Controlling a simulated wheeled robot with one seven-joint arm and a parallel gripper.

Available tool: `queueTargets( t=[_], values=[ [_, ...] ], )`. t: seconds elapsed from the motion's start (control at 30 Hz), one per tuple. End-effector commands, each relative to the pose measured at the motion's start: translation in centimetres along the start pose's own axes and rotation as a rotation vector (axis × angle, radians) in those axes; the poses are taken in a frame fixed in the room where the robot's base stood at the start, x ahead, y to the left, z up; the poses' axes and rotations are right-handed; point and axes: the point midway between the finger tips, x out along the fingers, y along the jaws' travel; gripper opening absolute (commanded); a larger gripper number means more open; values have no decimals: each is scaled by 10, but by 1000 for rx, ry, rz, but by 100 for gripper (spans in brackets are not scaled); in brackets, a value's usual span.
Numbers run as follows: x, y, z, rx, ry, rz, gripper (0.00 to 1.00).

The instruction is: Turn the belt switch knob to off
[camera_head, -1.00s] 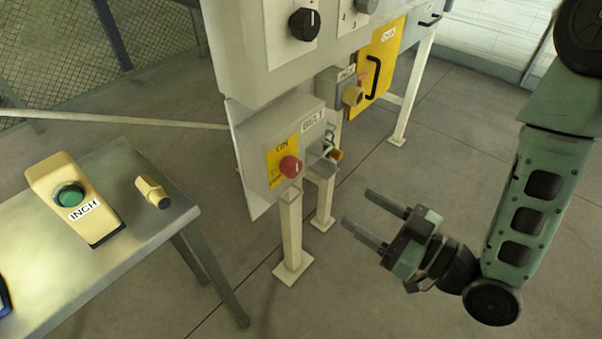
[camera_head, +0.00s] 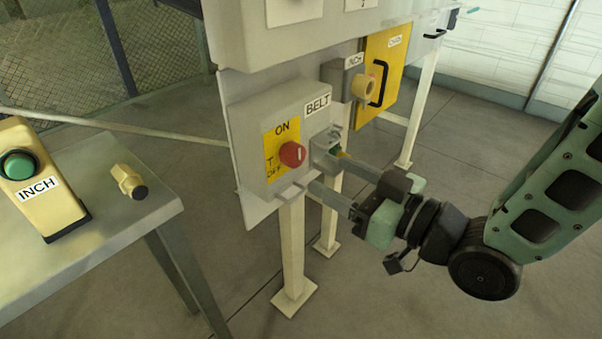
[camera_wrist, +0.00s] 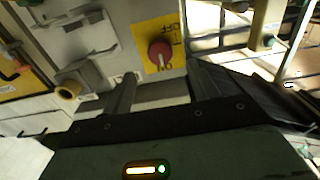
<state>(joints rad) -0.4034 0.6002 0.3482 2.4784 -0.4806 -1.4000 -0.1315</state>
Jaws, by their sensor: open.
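The belt switch knob (camera_head: 292,154) is a red round knob on a yellow plate (camera_head: 272,140) marked ON, on the front of a grey box labelled BELT (camera_head: 318,104). In the wrist view the red knob (camera_wrist: 160,53) shows ahead of the fingers, with a pale line on it pointing down in that picture. My gripper (camera_head: 322,172) is open and empty, beside the box's right side in the head view, with the fingers pointing towards the box. In the wrist view my gripper (camera_wrist: 158,80) has its two fingers wide apart, with the knob beyond the gap. Contact with the box cannot be told.
A table at the left carries a yellow INCH button box (camera_head: 40,190) and a loose yellow plug (camera_head: 128,182). A yellow panel (camera_head: 385,65) with a black handle and an INCH socket (camera_head: 362,87) stand behind right. Pale legs hold up the cabinet. Floor at right is clear.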

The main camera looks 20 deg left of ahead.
Motion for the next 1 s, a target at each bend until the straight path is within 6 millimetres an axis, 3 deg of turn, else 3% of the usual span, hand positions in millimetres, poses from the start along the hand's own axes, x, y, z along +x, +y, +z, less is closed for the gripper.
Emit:
queueTargets(
  t=[0.1,0.33,0.5,0.8,0.83,1.0],
  values=[
    [27,-1,-2,2,2,-3,59],
    [64,-1,-2,2,1,-2,59],
    [76,0,-2,1,1,-1,59],
    [78,0,-1,2,0,-1,59],
    [78,0,-1,2,0,-1,56],
    [78,0,-1,2,0,-1,14]
  ],
)
